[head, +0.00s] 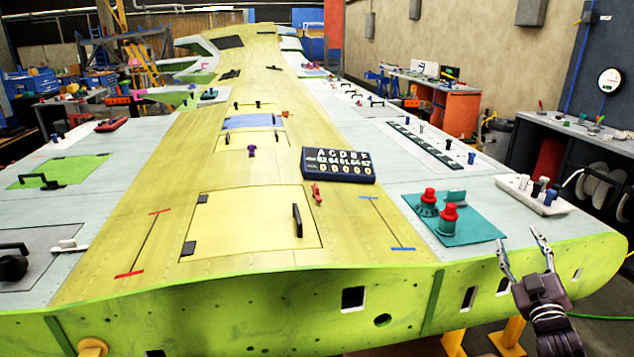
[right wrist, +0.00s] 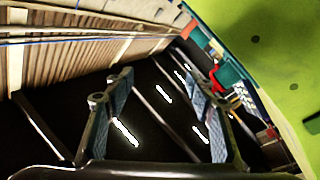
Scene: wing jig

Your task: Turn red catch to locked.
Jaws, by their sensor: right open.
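A small red catch (head: 317,193) stands on the yellow-green wing skin, just right of the large hatch (head: 250,222) and below the dark lettered panel (head: 338,165). It is too small to tell whether it is locked. My right gripper (head: 517,236) is at the wing's near right edge, well right of the catch and apart from it. Its fingers are spread and empty. The right wrist view also shows the open fingers (right wrist: 160,88) with nothing between them; the catch is not seen there. My left gripper is not in view.
A teal plate (head: 480,230) with two red-topped knobs (head: 448,212) lies between the catch and my right gripper. A white tray (head: 535,196) with small pegs is behind the gripper. A black handle (head: 297,220) stands on the hatch. The skin around the catch is mostly clear.

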